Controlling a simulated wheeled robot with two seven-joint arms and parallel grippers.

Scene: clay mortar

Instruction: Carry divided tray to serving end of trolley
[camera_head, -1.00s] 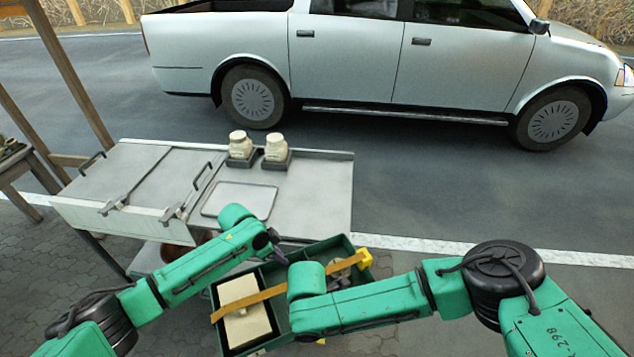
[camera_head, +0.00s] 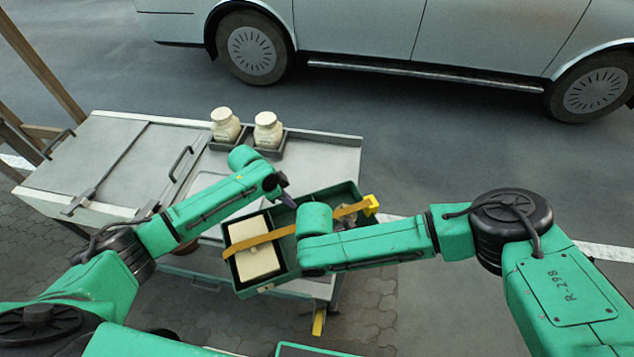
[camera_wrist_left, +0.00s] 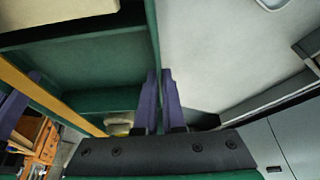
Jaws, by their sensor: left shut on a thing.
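The dark green divided tray (camera_head: 325,197) overlaps the front right part of the trolley's top in the head view. A cream block (camera_head: 254,260) lies in its left compartment, and an orange-brown strap (camera_head: 275,236) crosses it. My left gripper (camera_head: 288,201) is at the tray's far side. In the left wrist view its purple fingers (camera_wrist_left: 162,100) are shut on the tray's green wall (camera_wrist_left: 153,40). My right gripper is hidden behind its own arm over the tray's right part; a purple piece at the left wrist view's left edge may be its finger.
The grey metal trolley (camera_head: 330,165) has a lidded section (camera_head: 110,160) with handles at left. Two cream jars (camera_head: 225,125) (camera_head: 267,130) stand in dark holders at its back. The top right of them looks bare. A pale pickup truck (camera_head: 440,45) stands beyond.

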